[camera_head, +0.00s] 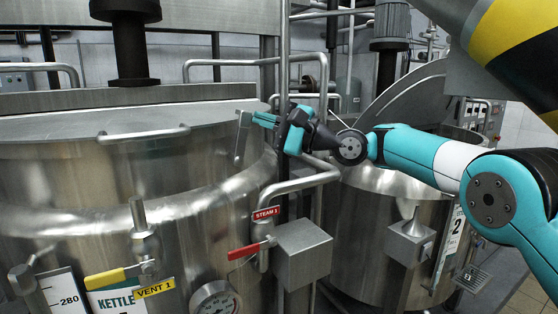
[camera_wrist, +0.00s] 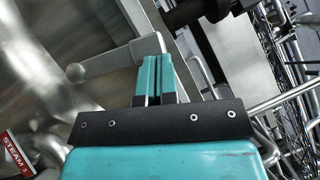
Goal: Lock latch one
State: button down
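The first kettle (camera_head: 110,180) is the large steel vessel on the left, with its flat lid (camera_head: 60,128) down. Latch one, a narrow metal lever (camera_head: 241,138), stands at the right of the lid's rim. In the wrist view a metal bar with a round knob (camera_wrist: 98,67), seemingly this latch, runs up to my fingertips. My gripper (camera_head: 258,119) points left at the latch's top end. In the wrist view my gripper (camera_wrist: 158,62) has its two teal fingers close together with only a thin gap. Whether the fingertips touch the latch I cannot tell.
A steam valve with a red handle (camera_head: 245,251) and a grey box (camera_head: 303,254) are below my gripper. A yellow-handled vent valve (camera_head: 106,279) is on the kettle front. Vertical pipes (camera_head: 284,70) stand close by. A second kettle (camera_head: 372,240) is at right, behind my arm.

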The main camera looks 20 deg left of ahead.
jog(key=shift+s+a+r+p, duration=0.5)
jog(key=shift+s+a+p, duration=0.1)
jog(key=shift+p, duration=0.1)
jog(key=shift+s+a, duration=0.1)
dwell(0.4)
